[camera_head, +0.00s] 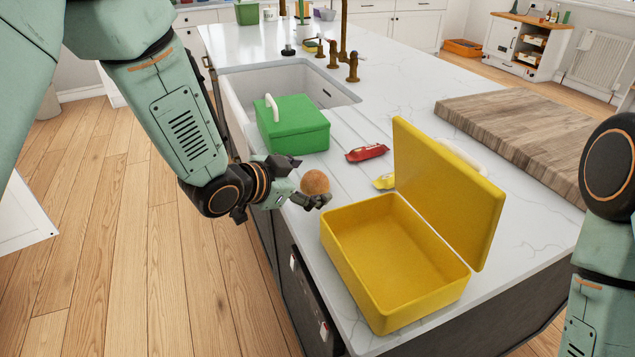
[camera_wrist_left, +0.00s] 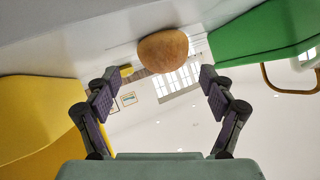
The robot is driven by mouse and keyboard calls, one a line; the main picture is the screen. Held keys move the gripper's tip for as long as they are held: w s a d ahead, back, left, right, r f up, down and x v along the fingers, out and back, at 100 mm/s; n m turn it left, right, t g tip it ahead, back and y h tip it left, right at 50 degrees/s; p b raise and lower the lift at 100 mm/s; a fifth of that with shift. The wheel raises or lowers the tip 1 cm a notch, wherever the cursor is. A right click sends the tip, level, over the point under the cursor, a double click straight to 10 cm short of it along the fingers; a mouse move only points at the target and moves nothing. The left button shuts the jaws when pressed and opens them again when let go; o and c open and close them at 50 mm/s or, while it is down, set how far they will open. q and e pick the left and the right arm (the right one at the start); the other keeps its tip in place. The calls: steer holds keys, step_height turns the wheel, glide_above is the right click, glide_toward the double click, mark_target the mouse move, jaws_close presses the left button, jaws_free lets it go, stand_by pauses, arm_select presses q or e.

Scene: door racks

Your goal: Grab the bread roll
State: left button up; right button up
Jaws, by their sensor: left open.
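The bread roll (camera_head: 315,183) is round and brown and sits near the front edge of the white counter, between the green box and the yellow box. In the left wrist view the roll (camera_wrist_left: 163,50) shows at the top centre, beyond the fingertips. The left gripper (camera_wrist_left: 157,88) is open there, with clear space between its two fingers, and no finger is seen closed on the roll. My right arm shows at the right edge, but its gripper is out of the picture.
An open, empty yellow lunch box (camera_head: 350,262) stands to the right on the counter (camera_head: 520,235). A closed green box (camera_head: 300,138) is behind the roll, by the sink (camera_head: 235,105). A red packet (camera_head: 367,153) and a yellow packet (camera_head: 384,181) lie nearby. A wooden board (camera_head: 520,125) is further right.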

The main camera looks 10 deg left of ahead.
arm_select(q)
steer(key=shift+w+f, duration=0.65)
steer(key=shift+w, duration=0.2)
steer(key=shift+d+r, duration=0.15)
steer(key=shift+d, duration=0.3)
steer(key=shift+c, duration=0.4)
steer(key=shift+w+a, duration=0.1)
steer(key=shift+a, duration=0.25)
steer(key=c, duration=0.5)
steer(key=shift+d, duration=0.3)
steer(key=c, duration=0.3)
steer(key=shift+a, duration=0.1)
